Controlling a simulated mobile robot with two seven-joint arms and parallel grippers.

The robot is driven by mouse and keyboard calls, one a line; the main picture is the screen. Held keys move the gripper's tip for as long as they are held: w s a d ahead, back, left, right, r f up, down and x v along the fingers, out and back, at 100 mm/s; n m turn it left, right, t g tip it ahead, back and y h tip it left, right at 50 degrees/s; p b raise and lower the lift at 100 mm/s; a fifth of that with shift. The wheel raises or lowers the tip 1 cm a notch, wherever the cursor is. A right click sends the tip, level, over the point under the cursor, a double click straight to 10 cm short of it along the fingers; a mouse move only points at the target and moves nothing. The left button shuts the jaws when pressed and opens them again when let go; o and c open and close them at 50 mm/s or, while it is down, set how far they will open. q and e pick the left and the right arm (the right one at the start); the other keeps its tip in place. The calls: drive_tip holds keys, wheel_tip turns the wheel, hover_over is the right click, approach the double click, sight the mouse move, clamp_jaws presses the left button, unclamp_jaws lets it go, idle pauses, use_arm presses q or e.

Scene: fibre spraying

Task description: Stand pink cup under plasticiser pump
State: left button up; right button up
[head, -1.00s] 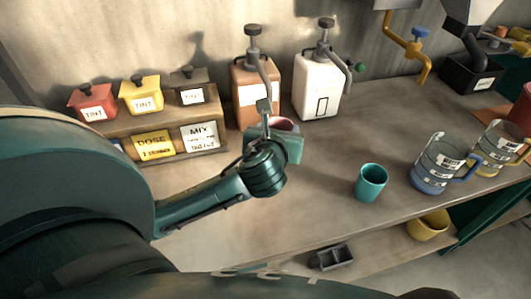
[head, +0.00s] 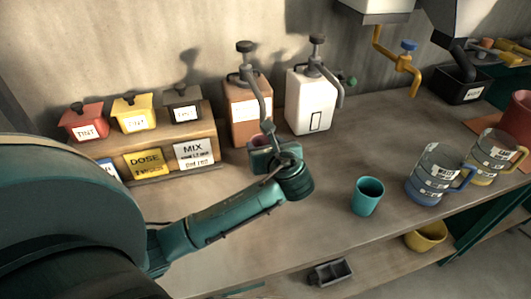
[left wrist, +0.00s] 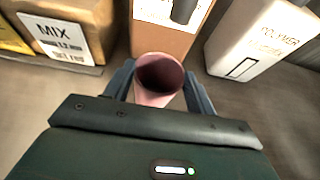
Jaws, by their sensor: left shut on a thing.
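The pink cup (left wrist: 155,97) stands between the two fingers of my left gripper (left wrist: 160,88) in the left wrist view, its open mouth facing the camera. In the head view, only a bit of the cup's rim (head: 258,139) shows behind my left gripper (head: 272,152), which is shut on it. The cup is in front of the orange-brown pump bottle (head: 247,112), close to the lower end of its grey spout (head: 255,85). I cannot read that bottle's label. Whether the cup touches the table is hidden. My right gripper is not in view.
A white pump bottle (head: 310,105), its label partly reading polymer, stands to the right. A tint rack (head: 205,150) stands to the left. A teal cup (head: 367,196) and labelled jugs (head: 432,176) are on the right. The table between the teal cup and the bottles is clear.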

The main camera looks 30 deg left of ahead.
use_arm(q)
wheel_tip(320, 180, down, 2)
drive_tip(key=shift+f, duration=0.2)
drive_tip(key=o, duration=1.3)
drive_tip(key=shift+f, duration=0.1)
drive_tip(key=shift+o, duration=0.2)
drive_tip(key=v, duration=1.2)
